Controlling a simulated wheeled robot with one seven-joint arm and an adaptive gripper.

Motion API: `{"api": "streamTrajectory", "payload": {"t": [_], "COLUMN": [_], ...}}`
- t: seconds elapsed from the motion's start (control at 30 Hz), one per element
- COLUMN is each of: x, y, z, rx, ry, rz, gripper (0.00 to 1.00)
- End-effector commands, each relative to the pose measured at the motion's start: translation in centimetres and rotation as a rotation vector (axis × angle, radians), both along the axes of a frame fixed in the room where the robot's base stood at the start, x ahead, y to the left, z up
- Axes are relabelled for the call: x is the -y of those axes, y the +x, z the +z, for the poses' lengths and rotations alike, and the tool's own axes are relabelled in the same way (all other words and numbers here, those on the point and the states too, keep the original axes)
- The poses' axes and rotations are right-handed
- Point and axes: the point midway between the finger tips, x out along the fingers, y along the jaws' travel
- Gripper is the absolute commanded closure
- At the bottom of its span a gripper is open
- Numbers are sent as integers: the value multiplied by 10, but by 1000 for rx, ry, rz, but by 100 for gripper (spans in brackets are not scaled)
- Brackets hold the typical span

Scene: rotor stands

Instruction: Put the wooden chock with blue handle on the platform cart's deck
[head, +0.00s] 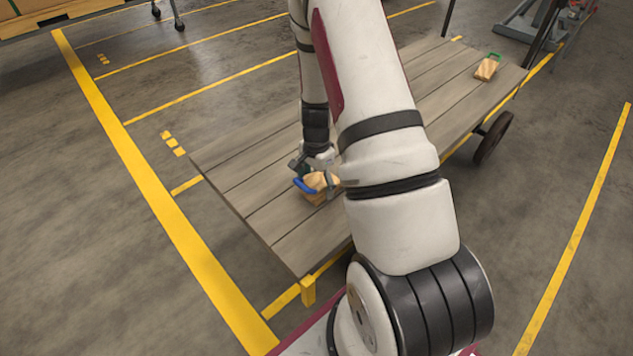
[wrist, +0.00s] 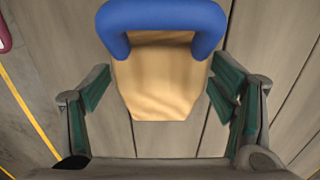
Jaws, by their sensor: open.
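The wooden chock with the blue handle (head: 316,186) is on or just above the near-left part of the platform cart's grey plank deck (head: 245,165). In the wrist view the chock (wrist: 158,82) is a pale wooden block, with its blue handle (wrist: 163,16) toward the top. My gripper (head: 315,172) is right at the chock in the head view. In the wrist view its open fingers (wrist: 160,92) stand on either side of the block, with gaps showing at the lower part. The chock's underside is hidden, so I cannot tell whether it touches the planks.
A second wooden chock with a green handle (head: 487,68) sits at the deck's far right end. A cart wheel (head: 493,138) shows at the right. My arm covers the deck's middle.

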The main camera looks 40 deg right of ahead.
Motion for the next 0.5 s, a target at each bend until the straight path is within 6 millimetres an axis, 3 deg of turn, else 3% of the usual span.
{"api": "streamTrajectory", "payload": {"t": [0.5], "x": [0], "y": [1], "z": [96], "rx": [2], "ry": [-1], "rz": [1], "gripper": [22]}}
